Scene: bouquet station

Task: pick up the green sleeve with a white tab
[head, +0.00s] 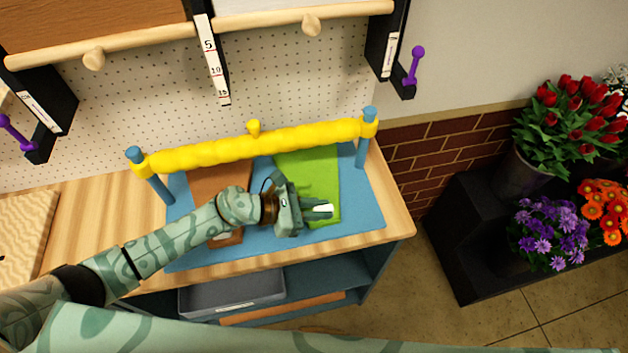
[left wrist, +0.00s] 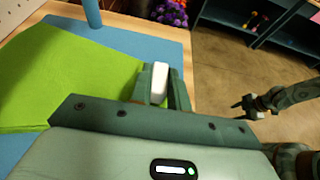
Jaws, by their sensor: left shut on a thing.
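The green sleeve (head: 315,170) lies on the blue mat (head: 361,212) on the workbench, with its upper end under the yellow bar. Its white tab (head: 323,209) is at its lower end. My left gripper (head: 319,209) is shut on the white tab, which shows between its fingers in the left wrist view (left wrist: 159,83). The sleeve's green sheet (left wrist: 75,75) spreads left of the fingers there. My right gripper (left wrist: 249,106) shows small over the floor in the left wrist view, away from the sleeve; its jaws are too small to read.
A brown sleeve (head: 215,180) lies left of the green one, partly hidden by my left arm. The yellow bar (head: 255,146) spans two blue posts above the mat. A grey bin (head: 230,294) sits on the shelf below. Flowers (head: 570,115) stand at the right.

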